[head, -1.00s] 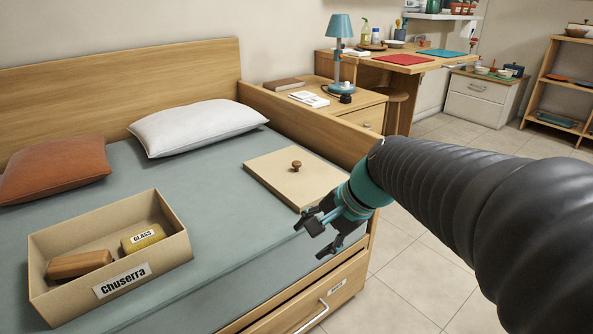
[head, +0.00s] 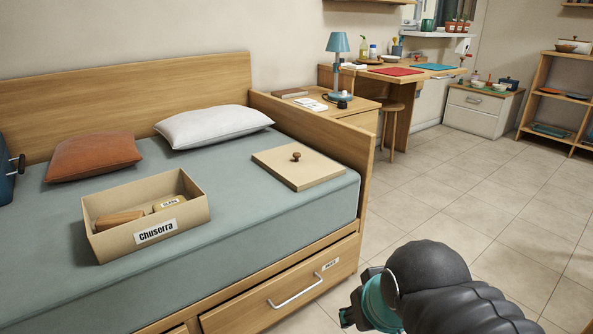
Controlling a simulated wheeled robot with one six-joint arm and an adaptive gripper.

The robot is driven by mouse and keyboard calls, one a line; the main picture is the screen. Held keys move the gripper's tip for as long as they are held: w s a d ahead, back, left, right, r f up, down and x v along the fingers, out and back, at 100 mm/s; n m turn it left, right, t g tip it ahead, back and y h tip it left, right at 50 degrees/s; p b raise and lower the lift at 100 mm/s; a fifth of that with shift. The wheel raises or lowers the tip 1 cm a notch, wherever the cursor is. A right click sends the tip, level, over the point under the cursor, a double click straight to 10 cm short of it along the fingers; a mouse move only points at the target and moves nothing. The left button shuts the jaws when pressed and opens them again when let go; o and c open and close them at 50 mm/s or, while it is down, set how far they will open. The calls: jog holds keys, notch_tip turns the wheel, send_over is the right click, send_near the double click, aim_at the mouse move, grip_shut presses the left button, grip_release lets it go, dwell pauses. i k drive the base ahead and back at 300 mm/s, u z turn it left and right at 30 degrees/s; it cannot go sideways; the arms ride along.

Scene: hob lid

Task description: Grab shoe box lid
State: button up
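The shoe box lid (head: 296,171) is a flat beige square lid with a round brown knob (head: 296,157) in its middle. It lies on the bed near the right edge. The open shoe box (head: 198,213), labelled "Chuserra", stands on the bed to the left of it. A brown item (head: 119,220) and a yellowish item (head: 168,203) lie inside the box. My gripper (head: 352,316) is at the bottom of the head view, below and to the right of the lid and apart from it. Its fingers are mostly hidden or cut off, so its opening cannot be told.
The bed (head: 262,218) has a wooden side rail (head: 322,136) behind the lid and a drawer with a handle (head: 294,292) below. A white pillow (head: 212,126) and an orange pillow (head: 94,156) lie at the back. The tiled floor (head: 470,233) at right is clear.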

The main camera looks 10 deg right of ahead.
aim_at(300, 168)
jog(key=u, duration=0.45)
jog(key=i, duration=1.1)
jog(key=z, duration=0.65)
